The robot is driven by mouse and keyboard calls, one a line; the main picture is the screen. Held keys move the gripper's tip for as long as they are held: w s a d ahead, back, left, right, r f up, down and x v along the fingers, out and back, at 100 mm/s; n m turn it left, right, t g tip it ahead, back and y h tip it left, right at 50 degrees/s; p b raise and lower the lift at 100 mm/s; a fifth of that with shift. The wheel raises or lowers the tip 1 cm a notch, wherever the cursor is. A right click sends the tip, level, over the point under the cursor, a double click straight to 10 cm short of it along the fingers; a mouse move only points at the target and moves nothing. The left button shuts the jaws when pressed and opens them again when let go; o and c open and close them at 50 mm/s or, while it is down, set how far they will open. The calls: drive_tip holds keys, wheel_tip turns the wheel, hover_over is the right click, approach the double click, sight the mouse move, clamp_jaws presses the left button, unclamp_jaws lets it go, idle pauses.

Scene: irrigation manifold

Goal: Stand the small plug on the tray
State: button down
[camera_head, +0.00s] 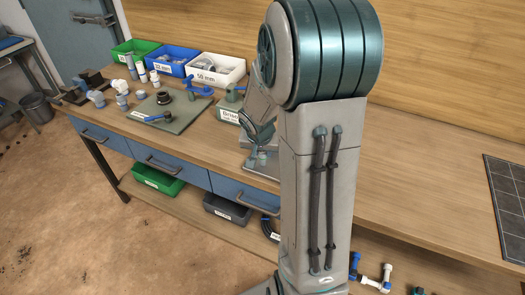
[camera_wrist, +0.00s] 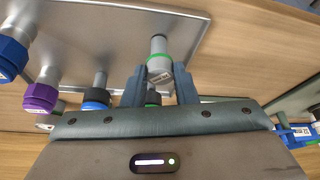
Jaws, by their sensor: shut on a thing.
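In the wrist view, my gripper (camera_wrist: 160,70) has its two blue-grey fingers on either side of a small grey plug (camera_wrist: 159,63) with a green ring and a white label. The fingers are shut on it. The metal tray (camera_wrist: 110,30) lies beyond the plug; whether the plug touches it I cannot tell. Other fittings stand along the tray's left part, among them a purple-capped one (camera_wrist: 40,97) and a blue-capped one (camera_wrist: 96,98). In the head view, the tray (camera_head: 262,172) shows only partly beside my arm, which hides much of the area.
Left on the bench are a green bin (camera_head: 133,51), a blue bin (camera_head: 172,60) and a white bin (camera_head: 216,69). A grey-green mat (camera_head: 180,122) with fittings lies in front of them. The bench right of my arm is clear up to a dark grid mat (camera_head: 508,195).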

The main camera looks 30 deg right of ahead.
drive_tip(key=shift+f, duration=0.1)
drive_tip(key=c, duration=1.2)
unclamp_jaws()
drive_tip(key=shift+o, duration=0.2)
drive_tip(key=shift+r, duration=0.35)
drive_tip(key=p+v, duration=0.1)
drive_tip(key=v, duration=1)
drive_tip(key=s+a+r+n+y, duration=0.1)
drive_tip(key=s+a+n, duration=0.2)
drive_tip(key=s+a, duration=0.2)
drive_tip(key=s+a+r+n+y, duration=0.1)
drive_tip(key=s+a+n, duration=0.3)
drive_tip(key=s, duration=0.6)
drive_tip(key=shift+s+a+r+g+y, duration=0.3)
drive_tip(key=shift+a+r, duration=0.35)
drive_tip(key=shift+a, duration=0.5)
